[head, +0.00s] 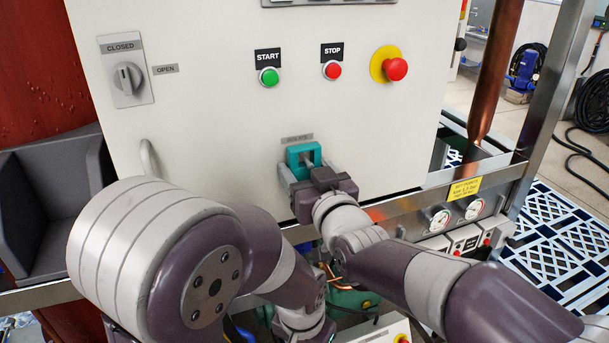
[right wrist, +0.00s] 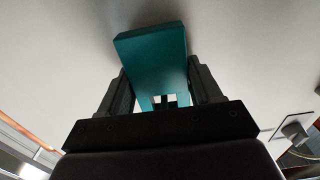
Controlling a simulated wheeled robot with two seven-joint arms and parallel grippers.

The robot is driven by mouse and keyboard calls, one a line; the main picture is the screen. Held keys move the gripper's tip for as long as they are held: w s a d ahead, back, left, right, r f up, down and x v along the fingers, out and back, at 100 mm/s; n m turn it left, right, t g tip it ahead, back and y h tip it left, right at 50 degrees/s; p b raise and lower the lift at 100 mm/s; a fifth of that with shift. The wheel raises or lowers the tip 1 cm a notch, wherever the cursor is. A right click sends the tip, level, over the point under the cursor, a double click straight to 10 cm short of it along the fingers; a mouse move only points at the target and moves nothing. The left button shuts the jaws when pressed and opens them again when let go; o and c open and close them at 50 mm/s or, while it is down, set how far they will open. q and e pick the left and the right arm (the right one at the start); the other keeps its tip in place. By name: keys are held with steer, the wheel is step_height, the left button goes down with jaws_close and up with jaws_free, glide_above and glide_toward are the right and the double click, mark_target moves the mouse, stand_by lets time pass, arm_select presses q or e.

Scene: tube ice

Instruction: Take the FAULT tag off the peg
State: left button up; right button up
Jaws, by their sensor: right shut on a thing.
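A teal tag (head: 304,150) is at the front of the white cabinet, under a small grey label whose wording is too small to read surely. My right gripper (head: 303,170) is shut on it, with one finger on each side. In the right wrist view the teal tag (right wrist: 152,55) shows as a flat block between the fingers (right wrist: 162,88), with an opening near its lower end and a dark piece in it. No FAULT lettering shows. I cannot tell whether the tag is still on the peg. My left gripper is not in view.
The white cabinet (head: 210,105) carries a selector knob (head: 127,78), a green START button (head: 268,76), a red STOP button (head: 332,70) and a red emergency button (head: 395,69). A metal rail (head: 400,207) with gauges (head: 440,220) runs below right. A grey bin (head: 50,205) stands at left.

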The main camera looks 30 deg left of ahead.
steer(key=shift+s+d+f+b, duration=0.15)
steer(key=shift+s+d+b, duration=0.35)
steer(key=shift+b, duration=0.25)
steer(key=shift+b+v, duration=1.4)
steer(key=shift+v, duration=0.55)
steer(key=shift+b+v, duration=0.35)
steer(key=shift+v, duration=0.45)
